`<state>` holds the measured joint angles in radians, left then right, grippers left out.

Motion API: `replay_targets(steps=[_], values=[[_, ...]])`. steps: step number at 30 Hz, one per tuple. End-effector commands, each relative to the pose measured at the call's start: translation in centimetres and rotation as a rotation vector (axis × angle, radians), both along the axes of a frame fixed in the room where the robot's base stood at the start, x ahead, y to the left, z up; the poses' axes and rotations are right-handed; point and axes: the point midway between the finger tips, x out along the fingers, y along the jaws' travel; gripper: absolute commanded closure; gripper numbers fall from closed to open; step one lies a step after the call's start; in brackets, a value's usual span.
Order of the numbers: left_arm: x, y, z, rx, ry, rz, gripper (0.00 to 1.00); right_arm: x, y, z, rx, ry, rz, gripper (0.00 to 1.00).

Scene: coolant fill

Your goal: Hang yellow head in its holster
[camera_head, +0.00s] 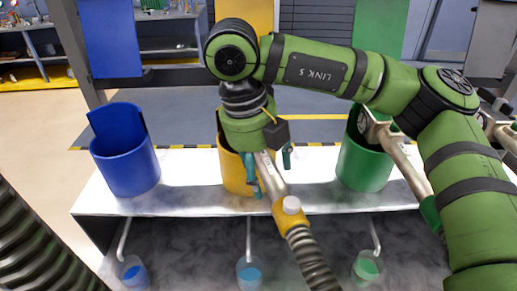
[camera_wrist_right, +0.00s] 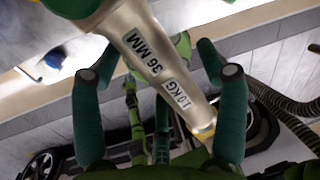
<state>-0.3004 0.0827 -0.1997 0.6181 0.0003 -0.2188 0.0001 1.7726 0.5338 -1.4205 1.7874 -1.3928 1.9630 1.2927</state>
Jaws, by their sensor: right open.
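The yellow head (camera_head: 268,175) is a metallic tube with a white cap and a yellow collar (camera_head: 290,220), joined to a ribbed hose. It leans at the front of the yellow holster (camera_head: 232,172), which is partly hidden behind my gripper. I cannot tell whether the head's upper end is seated in the holster. My right gripper (camera_head: 270,172) is open, with a teal finger on each side of the tube. In the right wrist view the labelled tube (camera_wrist_right: 160,70) passes between the spread fingers of this gripper (camera_wrist_right: 161,90), with gaps visible. My left gripper is not in view.
A blue holster (camera_head: 125,165) stands at left and a green holster (camera_head: 363,168) at right, with a green-collared head (camera_head: 405,163) leaning there. They stand on a white shelf (camera_head: 190,190). Below are bent pipes and small cups (camera_head: 250,273). A dark ribbed hose (camera_head: 40,245) fills the lower left.

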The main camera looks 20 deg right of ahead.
Motion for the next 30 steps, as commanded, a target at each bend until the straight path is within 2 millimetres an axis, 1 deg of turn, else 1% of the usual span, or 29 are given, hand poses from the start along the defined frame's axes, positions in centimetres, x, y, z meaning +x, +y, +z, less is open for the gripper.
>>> replay_targets(steps=[5,9,15,18,21,30], values=[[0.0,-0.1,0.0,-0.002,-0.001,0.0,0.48,0.1,0.7,3.1,0.003,-0.008,0.002,0.26],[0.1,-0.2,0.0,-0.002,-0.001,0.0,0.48,0.1,1.2,6.4,0.001,-0.012,-0.002,0.26],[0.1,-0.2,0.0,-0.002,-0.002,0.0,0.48,0.1,1.9,9.7,0.0,-0.008,-0.001,0.26],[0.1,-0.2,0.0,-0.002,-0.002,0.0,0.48,0.1,2.1,10.8,0.001,-0.007,-0.001,0.26],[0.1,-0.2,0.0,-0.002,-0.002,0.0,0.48,0.1,2.2,11.3,0.001,-0.005,0.0,0.26],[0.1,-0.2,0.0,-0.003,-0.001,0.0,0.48,0.1,2.2,11.4,0.002,-0.004,0.0,0.26]])
